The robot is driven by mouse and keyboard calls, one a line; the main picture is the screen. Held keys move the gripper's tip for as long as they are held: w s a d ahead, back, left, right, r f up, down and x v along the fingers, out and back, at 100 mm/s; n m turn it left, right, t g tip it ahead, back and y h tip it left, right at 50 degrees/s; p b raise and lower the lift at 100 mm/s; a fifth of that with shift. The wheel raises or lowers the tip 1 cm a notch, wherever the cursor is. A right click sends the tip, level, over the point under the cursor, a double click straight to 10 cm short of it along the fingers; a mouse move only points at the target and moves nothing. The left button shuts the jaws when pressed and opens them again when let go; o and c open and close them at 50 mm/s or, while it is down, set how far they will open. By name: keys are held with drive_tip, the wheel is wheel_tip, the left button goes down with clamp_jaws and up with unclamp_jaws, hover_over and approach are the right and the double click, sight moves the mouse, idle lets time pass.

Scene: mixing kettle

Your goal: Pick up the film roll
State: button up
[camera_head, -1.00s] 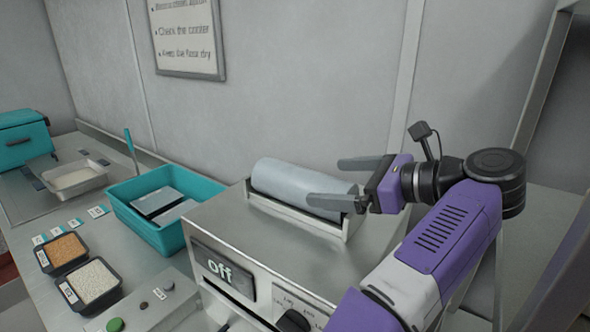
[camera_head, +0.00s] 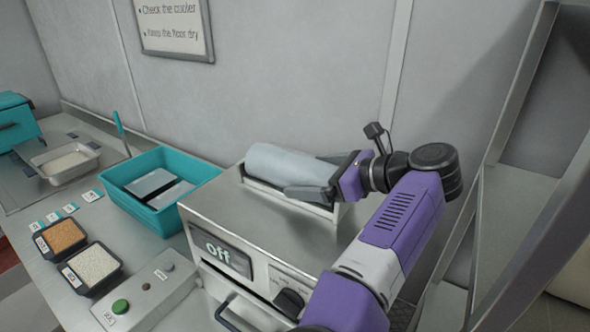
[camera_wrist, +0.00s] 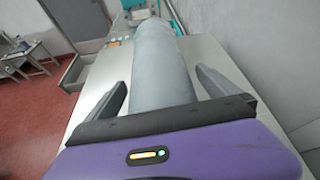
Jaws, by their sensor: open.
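The film roll (camera_head: 283,162) is a pale grey-blue cylinder lying in a low metal holder (camera_head: 262,190) on top of a steel machine. My gripper (camera_head: 308,178) is at the roll's right end. Its fingers are open, one along each side of the roll. In the wrist view the roll (camera_wrist: 160,70) runs away from me between the two fingers of my gripper (camera_wrist: 165,95), with a gap visible on both sides. The far finger is mostly hidden behind the roll in the head view.
The steel machine (camera_head: 225,215) has an "off" display and a dark knob on its front. A teal bin (camera_head: 125,175) with flat packs stands to its left, with black trays of grains (camera_head: 92,268) in front. A wall is behind; a metal frame (camera_head: 490,190) stands at right.

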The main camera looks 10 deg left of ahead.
drive_tip(key=c, duration=2.1)
drive_tip(key=shift+r, duration=0.1)
drive_tip(key=shift+r, duration=0.1)
